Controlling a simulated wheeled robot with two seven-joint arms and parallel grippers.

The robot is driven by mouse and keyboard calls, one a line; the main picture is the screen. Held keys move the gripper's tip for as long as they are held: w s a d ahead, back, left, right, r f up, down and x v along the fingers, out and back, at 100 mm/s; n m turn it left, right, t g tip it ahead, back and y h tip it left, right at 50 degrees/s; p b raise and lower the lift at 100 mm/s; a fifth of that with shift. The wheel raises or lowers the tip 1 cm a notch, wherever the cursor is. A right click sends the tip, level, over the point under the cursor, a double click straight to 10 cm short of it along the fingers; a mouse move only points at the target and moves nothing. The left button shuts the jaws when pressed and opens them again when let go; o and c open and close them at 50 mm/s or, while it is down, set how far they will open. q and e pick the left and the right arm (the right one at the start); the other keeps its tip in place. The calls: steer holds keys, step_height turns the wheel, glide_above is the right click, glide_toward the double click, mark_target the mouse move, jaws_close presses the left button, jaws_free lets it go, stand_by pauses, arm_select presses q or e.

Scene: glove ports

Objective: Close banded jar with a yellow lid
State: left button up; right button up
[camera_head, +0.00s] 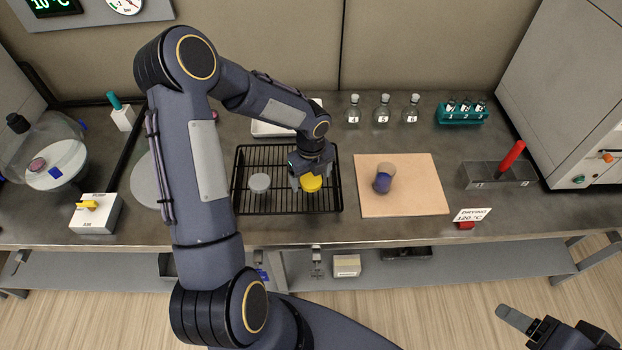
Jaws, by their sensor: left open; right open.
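The jar (384,179) with a blue-purple band stands on a tan board (425,190) right of the middle. Its top looks brownish; I cannot tell more about its mouth. The yellow lid (311,184) lies on a black wire rack (285,207). My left gripper (309,181) points down right at the yellow lid, open, with its fingers near the lid's sides. Whether they touch it is hard to see. My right gripper (527,322) is open and empty at the lower right, in front of the bench and partly cut off.
A grey lid (260,183) lies on the rack left of the yellow one. Small flasks (382,108), a teal vial rack (462,112) and a metal holder with a red-handled tool (511,156) stand behind and to the right. A drying sign (471,215) stands at the front edge.

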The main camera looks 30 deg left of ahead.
mark_target(310, 180)
arm_select(q)
steer(key=shift+c, duration=0.4)
steer(key=c, duration=1)
steer(key=shift+r, duration=0.45)
step_height(310, 180, up, 3)
steer(key=shift+a+f, duration=0.1)
steer(key=shift+f, duration=0.1)
steer(key=s+a+r, duration=0.1)
steer(key=s+r, duration=0.2)
steer(key=s, duration=0.1)
steer(key=s+a+r+b, duration=0.1)
steer(key=s+a+r, duration=0.1)
steer(key=s+r, duration=0.1)
steer(key=s+a+r, duration=0.2)
steer(key=s+r, duration=0.1)
steer(key=s, duration=0.3)
steer(key=shift+a+r+b, duration=0.2)
steer(key=shift+r+b, duration=0.05)
steer(key=shift+b, duration=0.05)
